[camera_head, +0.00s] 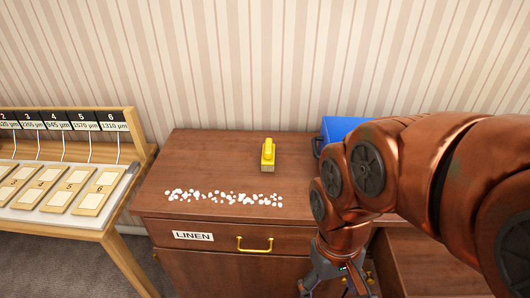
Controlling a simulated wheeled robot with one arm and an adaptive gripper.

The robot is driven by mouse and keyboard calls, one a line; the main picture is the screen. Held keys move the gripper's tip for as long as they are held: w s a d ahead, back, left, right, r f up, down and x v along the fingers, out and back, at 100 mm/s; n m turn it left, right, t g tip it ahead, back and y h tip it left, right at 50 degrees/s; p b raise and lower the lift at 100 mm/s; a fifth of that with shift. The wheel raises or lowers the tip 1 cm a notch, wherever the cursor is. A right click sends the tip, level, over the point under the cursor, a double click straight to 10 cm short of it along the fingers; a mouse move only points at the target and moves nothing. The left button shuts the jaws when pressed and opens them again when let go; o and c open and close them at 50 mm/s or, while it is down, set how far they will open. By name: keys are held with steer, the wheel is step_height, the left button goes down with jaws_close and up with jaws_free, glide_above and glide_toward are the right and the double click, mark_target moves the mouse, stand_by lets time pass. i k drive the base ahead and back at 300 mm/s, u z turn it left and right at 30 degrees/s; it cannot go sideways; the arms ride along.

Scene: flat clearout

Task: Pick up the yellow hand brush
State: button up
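The yellow hand brush (268,155) lies on top of the brown wooden cabinet (208,151), with its long side running away from me toward the wall. My gripper (335,286) hangs at the lower end of my copper-coloured arm, in front of the cabinet, below its top and to the right of the brush. The gripper is apart from the brush. Its fingertips are small, dark and partly cut off by the lower picture edge, so its opening is unclear.
White crumbs (224,197) lie in a band in front of the brush. A blue box (342,127) stands at the back right, partly behind my arm. The cabinet front has a LINEN label (193,236) and a brass handle (255,245). A sample table (62,216) stands left.

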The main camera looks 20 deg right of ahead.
mark_target(267, 158)
steer(key=z, duration=0.05)
steer(key=k, duration=0.5)
steer(key=z, duration=0.5)
steer(key=i, duration=0.95)
steer(key=u, duration=1.6)
